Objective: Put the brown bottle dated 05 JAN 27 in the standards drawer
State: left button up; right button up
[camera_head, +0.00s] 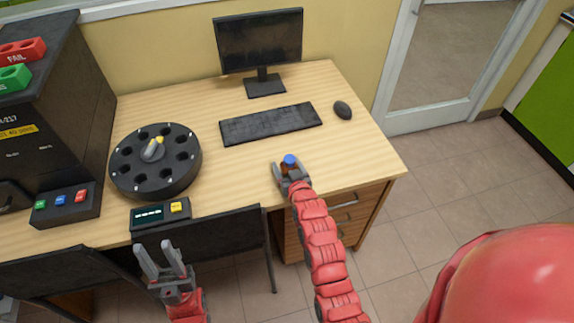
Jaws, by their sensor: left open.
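A small brown bottle (291,168) with a blue cap (290,159) is at the front of the desk, right of centre. Its date is not readable. My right gripper (291,171) has its fingers on either side of the bottle; I cannot tell whether they grip it or whether the bottle rests on the desk. My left gripper (160,260) is open and empty, in front of the desk near a dark chair. A wooden drawer unit (345,213) with metal handles is under the desk's right end; its drawers look shut and no label is readable.
A black round carousel (155,162) with several holes, a small display box (160,214), a keyboard (270,124), a monitor (259,40) and a mouse (343,110) are on the desk. A dark machine (45,105) stands at left. Dark chair backs (225,240) are in front.

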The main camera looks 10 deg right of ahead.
jog(key=shift+o, duration=1.1)
